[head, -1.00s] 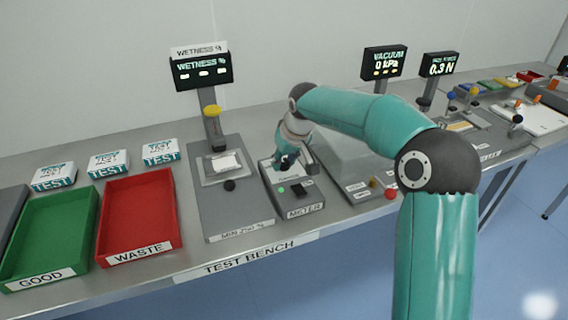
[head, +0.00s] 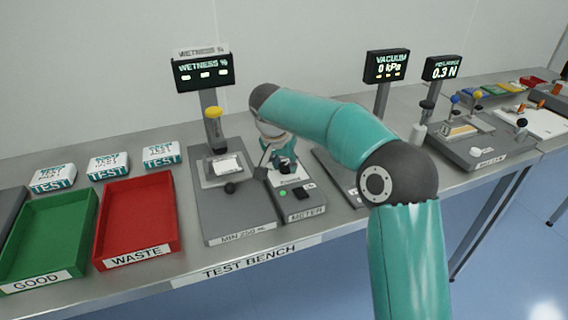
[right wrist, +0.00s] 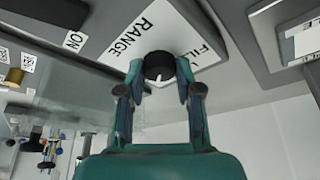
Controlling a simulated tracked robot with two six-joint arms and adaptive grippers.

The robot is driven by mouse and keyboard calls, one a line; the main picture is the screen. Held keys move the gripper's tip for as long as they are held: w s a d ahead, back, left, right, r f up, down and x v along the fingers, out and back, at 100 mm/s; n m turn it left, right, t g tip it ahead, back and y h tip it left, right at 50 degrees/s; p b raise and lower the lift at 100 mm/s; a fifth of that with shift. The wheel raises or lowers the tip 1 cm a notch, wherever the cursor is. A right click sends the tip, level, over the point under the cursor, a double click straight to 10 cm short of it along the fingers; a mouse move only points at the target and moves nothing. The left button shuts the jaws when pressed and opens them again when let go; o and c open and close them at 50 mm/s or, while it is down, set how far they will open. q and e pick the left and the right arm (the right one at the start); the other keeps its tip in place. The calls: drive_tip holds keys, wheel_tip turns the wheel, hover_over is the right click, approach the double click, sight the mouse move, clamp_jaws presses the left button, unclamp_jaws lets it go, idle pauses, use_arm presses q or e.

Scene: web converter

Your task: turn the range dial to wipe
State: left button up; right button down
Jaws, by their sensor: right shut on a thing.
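The range dial (right wrist: 160,67) is a black round knob with a white mark on it. It sits on the pale panel (right wrist: 138,42) of the meter, beside the printed words RANGE and one starting FIL, partly covered. My right gripper (right wrist: 162,80) is shut on the dial, one finger on each side. In the head view my right gripper (head: 284,164) reaches down onto the meter (head: 305,209) and hides the dial. The word wipe cannot be read in any view. My left gripper is not in view.
On the meter are a green button (head: 283,194) and a black part (head: 307,189). The grey wetness fixture (head: 235,220) with a black knob stands close on the left. Red (head: 170,215) and green (head: 70,215) trays lie further left. A vacuum display (head: 386,66) stands behind right.

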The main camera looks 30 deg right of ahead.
drive_tip(key=shift+w+r+m, duration=0.15)
drive_tip(key=shift+m, duration=0.45)
drive_tip(key=shift+a, duration=0.1)
drive_tip(key=c, duration=0.8)
unclamp_jaws()
drive_tip(key=shift+g, duration=0.3)
drive_tip(key=shift+o, duration=0.2)
drive_tip(key=v, duration=1.1)
drive_tip(key=shift+a+r, duration=0.2)
drive_tip(key=shift+r, duration=0.1)
